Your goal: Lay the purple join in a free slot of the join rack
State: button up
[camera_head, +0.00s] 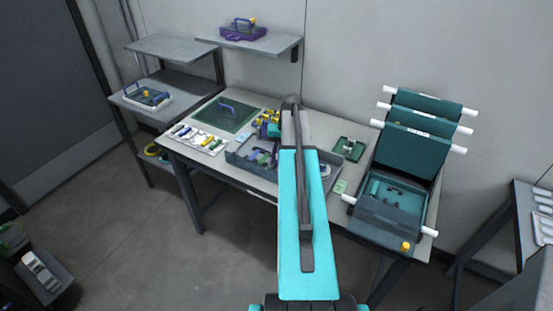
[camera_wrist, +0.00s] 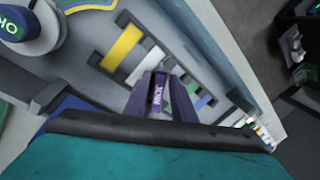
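The purple join (camera_wrist: 158,92), with white lettering, sits between the two fingers of my gripper (camera_wrist: 160,97) in the wrist view. The fingers are closed on its sides. Below it in that view lies the join rack (camera_wrist: 112,72), a grey piece with dark slots. A yellow join (camera_wrist: 122,46) and a white join (camera_wrist: 146,64) lie in the rack. Small green and blue pieces show to the right of my fingers. The slots directly behind my gripper are partly hidden, and I cannot tell the join's height above them. In the head view my arm covers the gripper.
The rack area lies in a grey tray (camera_head: 237,160) on the workbench (camera_head: 180,152). A green mat (camera_head: 222,116) and a white strip of small parts (camera_head: 200,139) lie to the left. A teal case (camera_head: 390,215) stands at the right. A white-and-blue round container (camera_wrist: 25,30) is close by.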

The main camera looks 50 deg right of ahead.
grip_shut()
jog(key=shift+r, duration=0.15)
notch_tip(320, 180, up, 10)
jog(key=b, duration=0.2)
jog(key=shift+b, duration=0.3)
dwell(0.4)
dwell(0.9)
